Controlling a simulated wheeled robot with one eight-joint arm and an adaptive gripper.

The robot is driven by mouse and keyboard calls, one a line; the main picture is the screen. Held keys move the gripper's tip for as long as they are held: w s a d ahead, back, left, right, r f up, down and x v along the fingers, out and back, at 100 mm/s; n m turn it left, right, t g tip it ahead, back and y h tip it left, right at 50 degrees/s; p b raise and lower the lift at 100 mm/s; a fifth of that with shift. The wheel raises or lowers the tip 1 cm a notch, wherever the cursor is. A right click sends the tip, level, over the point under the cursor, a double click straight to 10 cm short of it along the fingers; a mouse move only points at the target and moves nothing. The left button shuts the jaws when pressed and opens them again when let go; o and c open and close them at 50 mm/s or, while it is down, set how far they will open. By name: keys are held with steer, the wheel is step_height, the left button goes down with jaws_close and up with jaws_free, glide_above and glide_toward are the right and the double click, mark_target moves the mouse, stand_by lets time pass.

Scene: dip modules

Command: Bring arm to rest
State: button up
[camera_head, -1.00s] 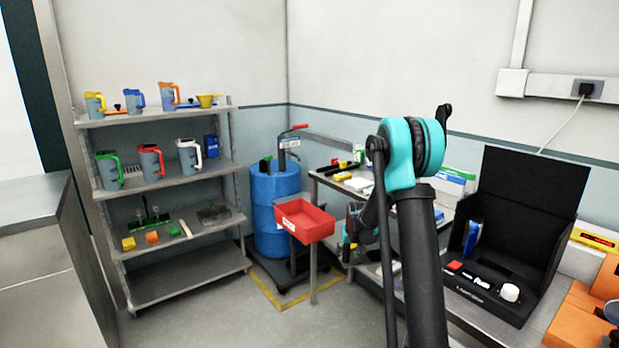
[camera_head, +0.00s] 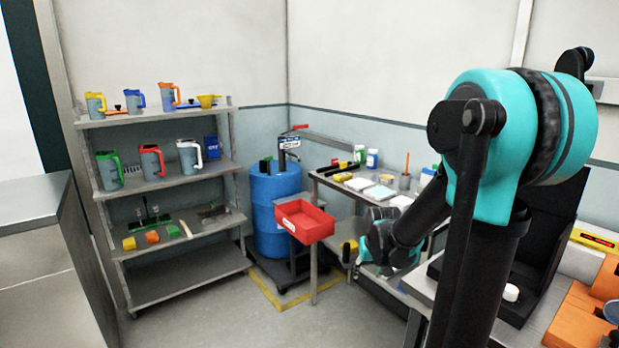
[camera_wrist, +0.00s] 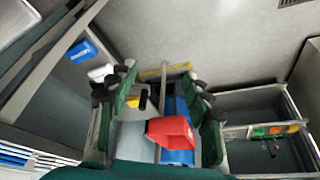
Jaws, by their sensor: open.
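My arm fills the right of the head view, its teal joint large and close to the camera. The arm folds back down, and its teal wrist end (camera_head: 378,243) hangs beside the workbench; the fingertips are not clear there. In the wrist view my gripper (camera_wrist: 165,100) is open, its two green-backed fingers well apart. Nothing is seen held between them. The red bin (camera_wrist: 170,132) and the blue drum (camera_wrist: 178,108) show beyond the fingers. A yellow and black item (camera_head: 348,251) shows just left of the wrist end; I cannot tell whether they touch.
A grey shelf rack (camera_head: 175,176) with jugs stands at the left. The blue drum (camera_head: 272,212) and red bin (camera_head: 304,221) are in the corner. The workbench (camera_head: 335,184) carries bottles and boxes. A black case (camera_head: 568,215) is partly behind my arm. Floor in front is clear.

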steer(key=s+d+f, duration=0.1)
steer(key=s+f, duration=0.1)
steer(key=s, duration=1.6)
steer(key=shift+f, duration=0.25)
steer(key=shift+s, duration=0.1)
